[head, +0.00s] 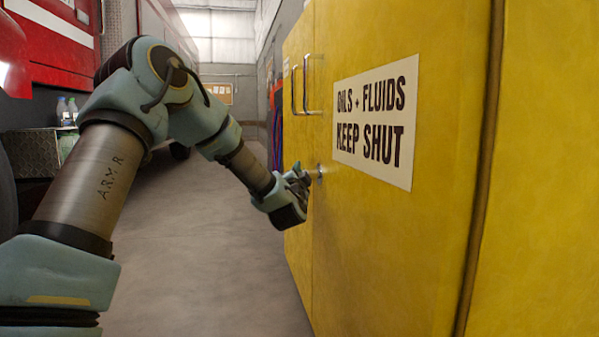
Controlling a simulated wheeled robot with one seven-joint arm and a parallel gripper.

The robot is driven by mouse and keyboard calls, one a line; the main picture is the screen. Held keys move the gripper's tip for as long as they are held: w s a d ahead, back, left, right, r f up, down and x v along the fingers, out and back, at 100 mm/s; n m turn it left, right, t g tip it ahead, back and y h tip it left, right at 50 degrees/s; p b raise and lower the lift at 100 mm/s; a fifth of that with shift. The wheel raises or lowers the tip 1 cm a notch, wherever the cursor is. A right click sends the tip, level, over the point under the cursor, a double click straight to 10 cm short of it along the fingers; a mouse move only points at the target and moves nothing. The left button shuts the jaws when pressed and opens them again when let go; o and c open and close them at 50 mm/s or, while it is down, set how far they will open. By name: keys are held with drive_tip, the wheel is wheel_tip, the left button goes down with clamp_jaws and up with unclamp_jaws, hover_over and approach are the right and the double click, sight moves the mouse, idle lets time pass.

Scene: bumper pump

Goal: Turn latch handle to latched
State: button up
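A yellow cabinet (400,250) fills the right side of the head view, its door faces flush and apparently closed. A small grey metal latch handle (319,173) sits on the door near the seam, below the sign. My gripper (304,178) is at the latch handle, its fingertips pointing at the door. The fingers cover part of the handle. I cannot tell whether they touch it or are closed around it, nor which way the handle is turned.
A metal pull handle (306,85) stands out from the door above my gripper. A sign (376,120) reads "OILS + FLUIDS KEEP SHUT". A red vehicle (55,45) and a metal box (33,152) with bottles stand at left. The grey floor (200,270) between is clear.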

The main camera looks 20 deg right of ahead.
clamp_jaws()
idle(0.9)
